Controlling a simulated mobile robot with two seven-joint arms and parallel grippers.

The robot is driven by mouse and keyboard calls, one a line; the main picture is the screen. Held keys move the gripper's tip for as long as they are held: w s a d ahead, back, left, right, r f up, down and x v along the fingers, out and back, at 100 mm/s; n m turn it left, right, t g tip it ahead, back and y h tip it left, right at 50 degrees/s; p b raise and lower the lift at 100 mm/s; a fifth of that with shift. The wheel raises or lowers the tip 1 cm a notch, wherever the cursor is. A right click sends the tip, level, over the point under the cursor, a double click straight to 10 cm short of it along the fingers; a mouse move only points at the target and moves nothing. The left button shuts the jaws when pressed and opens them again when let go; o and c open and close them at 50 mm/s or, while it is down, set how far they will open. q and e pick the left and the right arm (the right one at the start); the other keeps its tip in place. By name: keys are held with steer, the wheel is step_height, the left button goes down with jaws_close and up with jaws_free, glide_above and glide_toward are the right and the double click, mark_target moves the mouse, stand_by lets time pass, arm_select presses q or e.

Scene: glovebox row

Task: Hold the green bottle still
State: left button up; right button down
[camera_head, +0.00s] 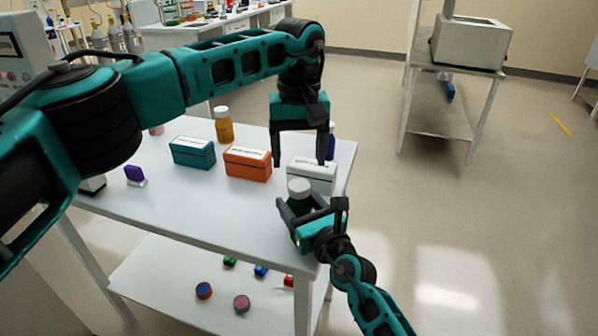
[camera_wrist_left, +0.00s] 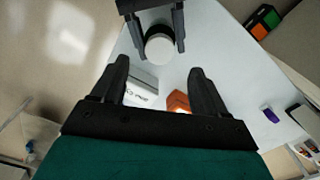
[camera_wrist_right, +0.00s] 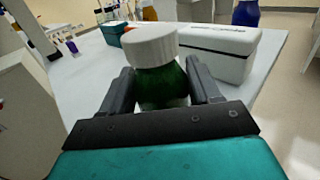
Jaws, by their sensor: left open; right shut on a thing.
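The green bottle (camera_head: 299,200) with a white cap stands upright near the right front corner of the white table. In the right wrist view the green bottle (camera_wrist_right: 158,82) sits between the fingers of my right gripper (camera_wrist_right: 162,92), which is shut on it. My right gripper (camera_head: 306,211) also shows in the head view. My left gripper (camera_head: 303,162) is open and empty above the table, behind the bottle and over the white box (camera_head: 312,174). In the left wrist view the white cap (camera_wrist_left: 159,49) is beyond the fingers of my left gripper (camera_wrist_left: 157,85).
An orange box (camera_head: 247,166) and a teal box (camera_head: 193,153) stand left of the white box. An amber bottle (camera_head: 224,126), a blue bottle (camera_wrist_right: 246,13) and a purple item (camera_head: 134,174) are also on the table (camera_head: 200,215). The table's front left is mostly clear.

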arm_select(q)
step_height(320, 180, up, 6)
steer(key=shift+f, duration=0.1)
arm_select(e)
steer(key=shift+c, duration=0.8)
jaws_free()
steer(key=shift+s+d, duration=0.25)
steer(key=shift+s, duration=0.25)
arm_select(q)
steer(key=shift+r+p, duration=0.7)
arm_select(e)
steer(key=v, duration=1.1)
steer(key=shift+s+d, duration=0.15)
steer(key=shift+s, duration=0.2)
steer(key=shift+f, duration=0.1)
